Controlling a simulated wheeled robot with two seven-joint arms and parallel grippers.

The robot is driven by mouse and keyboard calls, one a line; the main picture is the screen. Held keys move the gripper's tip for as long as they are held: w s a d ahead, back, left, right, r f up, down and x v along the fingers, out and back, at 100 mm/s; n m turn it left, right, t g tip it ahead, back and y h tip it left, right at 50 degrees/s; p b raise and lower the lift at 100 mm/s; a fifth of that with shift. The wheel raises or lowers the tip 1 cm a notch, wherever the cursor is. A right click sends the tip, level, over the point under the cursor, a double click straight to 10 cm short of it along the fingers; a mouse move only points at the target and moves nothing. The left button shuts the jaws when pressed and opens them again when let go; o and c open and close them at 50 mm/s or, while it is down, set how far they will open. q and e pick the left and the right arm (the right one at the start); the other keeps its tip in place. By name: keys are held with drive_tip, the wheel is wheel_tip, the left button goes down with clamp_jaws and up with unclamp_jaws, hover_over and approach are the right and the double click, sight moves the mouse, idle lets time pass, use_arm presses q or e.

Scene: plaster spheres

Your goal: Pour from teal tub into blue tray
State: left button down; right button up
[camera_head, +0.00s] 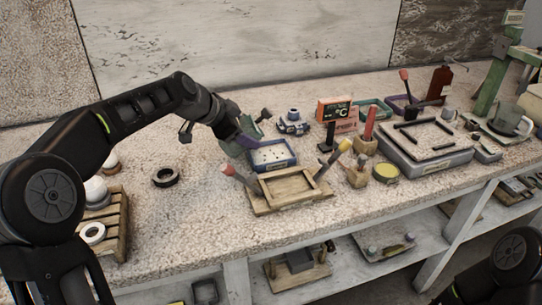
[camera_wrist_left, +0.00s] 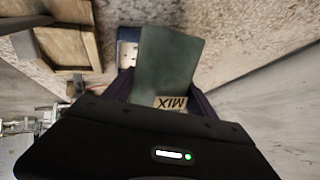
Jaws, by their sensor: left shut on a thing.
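My left gripper (camera_head: 240,139) is shut on the teal tub (camera_head: 251,128), which hangs at the back left edge of the blue tray and looks tilted. In the left wrist view the tub (camera_wrist_left: 168,62) shows a dark green side with an upside-down "MIX" label between the fingers (camera_wrist_left: 163,98). Its inside is hidden. The blue tray (camera_head: 276,167) stands on the bench with a pale, speckled bottom; I cannot tell whether the specks are contents. A corner of the tray (camera_wrist_left: 127,52) shows beside the tub in the left wrist view. My right gripper is out of view.
A wooden frame (camera_head: 288,188) with tools lies just in front of the tray. A blue-and-white item (camera_head: 293,122) and an orange display box (camera_head: 333,109) stand behind it. A dark ring (camera_head: 166,176) lies left, near a wooden crate (camera_head: 117,222). The bench between is clear.

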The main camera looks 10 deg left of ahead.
sight(243, 117)
use_arm(q)
drive_tip(key=shift+r, duration=0.1)
drive_tip(key=shift+b, duration=0.5)
wheel_tip(243, 117, up, 4)
drive_tip(key=t+h+b, duration=0.1)
drive_tip(key=b, duration=0.4)
drive_tip(key=t+h+b, duration=0.1)
drive_tip(key=h+b, duration=0.1)
drive_tip(key=b, duration=0.2)
drive_tip(key=shift+a+r+n+b, duration=0.1)
drive_tip(key=shift+a+n+b, duration=0.05)
drive_tip(key=shift+n+b, duration=0.25)
drive_tip(key=shift+r+t+h, duration=0.3)
drive_tip(key=shift+h, duration=0.1)
drive_tip(key=shift+r+b, duration=0.25)
drive_tip(key=shift+b, duration=0.1)
drive_tip(key=shift+r, duration=0.15)
